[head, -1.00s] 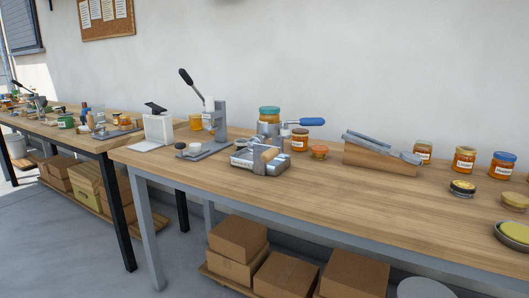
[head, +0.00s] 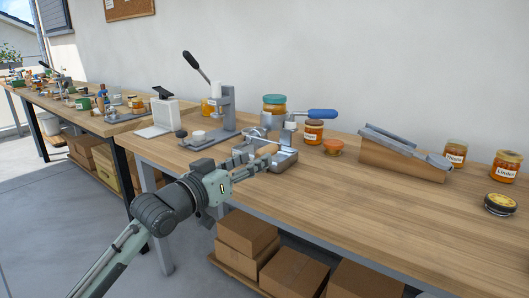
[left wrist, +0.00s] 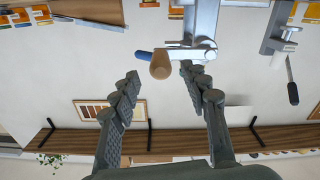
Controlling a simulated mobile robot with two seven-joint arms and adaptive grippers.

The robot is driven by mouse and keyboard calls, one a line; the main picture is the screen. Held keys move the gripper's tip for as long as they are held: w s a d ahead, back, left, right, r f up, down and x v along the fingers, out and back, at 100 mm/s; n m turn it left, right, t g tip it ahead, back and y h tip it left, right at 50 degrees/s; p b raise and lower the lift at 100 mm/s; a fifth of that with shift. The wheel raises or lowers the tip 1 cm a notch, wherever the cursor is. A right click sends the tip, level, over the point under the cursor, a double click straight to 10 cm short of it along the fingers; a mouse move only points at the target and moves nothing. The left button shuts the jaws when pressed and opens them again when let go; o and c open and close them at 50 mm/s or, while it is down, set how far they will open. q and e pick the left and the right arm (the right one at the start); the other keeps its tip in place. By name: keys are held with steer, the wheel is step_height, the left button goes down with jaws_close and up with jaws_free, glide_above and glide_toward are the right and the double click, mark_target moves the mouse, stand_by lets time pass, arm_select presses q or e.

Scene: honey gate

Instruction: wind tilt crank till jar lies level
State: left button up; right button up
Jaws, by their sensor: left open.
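The honey jar (head: 274,104) with a teal lid sits in the metal tilt stand (head: 285,160); it looks roughly upright, its lower part hidden by the stand. A blue handle (head: 322,113) sticks out to the right of it. The crank's wooden knob (head: 267,150) faces the front of the stand. My left gripper (head: 256,161) is open at the stand's front left, pointing at the knob. In the left wrist view the knob (left wrist: 160,67) appears between the two spread fingertips, on a metal crank arm (left wrist: 190,54); contact cannot be told. My right gripper is not in view.
A lever press (head: 222,110) stands left of the stand. A labelled jar (head: 313,132) and a small orange pot (head: 333,147) stand close on its right, then a wooden ramp (head: 400,158).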

arm_select(q)
steer(key=x, duration=0.5)
jaws_close()
stand_by(0.4)
